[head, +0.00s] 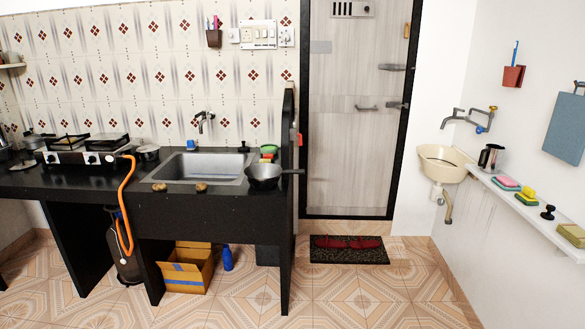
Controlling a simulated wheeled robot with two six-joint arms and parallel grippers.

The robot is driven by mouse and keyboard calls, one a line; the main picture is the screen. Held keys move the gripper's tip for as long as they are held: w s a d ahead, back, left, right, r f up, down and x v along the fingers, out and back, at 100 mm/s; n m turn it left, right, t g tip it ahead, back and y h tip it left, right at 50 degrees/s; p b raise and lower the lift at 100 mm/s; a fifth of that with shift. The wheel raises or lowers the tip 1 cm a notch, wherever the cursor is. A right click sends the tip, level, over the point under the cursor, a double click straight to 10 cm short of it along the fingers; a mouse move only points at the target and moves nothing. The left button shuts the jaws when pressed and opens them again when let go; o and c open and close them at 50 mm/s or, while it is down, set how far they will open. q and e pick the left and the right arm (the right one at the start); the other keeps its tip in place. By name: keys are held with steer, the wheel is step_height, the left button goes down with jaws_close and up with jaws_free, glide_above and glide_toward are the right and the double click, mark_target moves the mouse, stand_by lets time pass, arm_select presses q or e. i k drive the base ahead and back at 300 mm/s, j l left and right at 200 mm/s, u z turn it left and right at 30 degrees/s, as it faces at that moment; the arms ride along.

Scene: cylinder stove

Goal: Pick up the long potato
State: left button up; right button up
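Two small brown potatoes lie on the front edge of the black counter (100,205), just in front of the sink. One potato (159,187) is on the left and the other potato (201,187) is a little to its right, apart from it. They are too small here to tell surely which is the long one. Neither of my grippers shows in the head view.
The steel sink (205,167) is behind the potatoes. A dark pan (263,176) stands to their right, its handle pointing right. A gas stove (88,150) is at the left. A cardboard box (187,270) sits under the counter. The floor in front is clear.

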mark_target(160, 186)
steer(key=i+l+u, duration=0.1)
steer(key=i+u, duration=0.15)
steer(key=i, duration=0.3)
steer(key=i+l+u, duration=0.3)
steer(key=i, duration=0.25)
steer(key=i+l+u, duration=0.25)
steer(key=i, duration=0.25)
steer(key=i+l+u, duration=0.25)
steer(key=i, duration=0.25)
steer(key=l, duration=0.1)
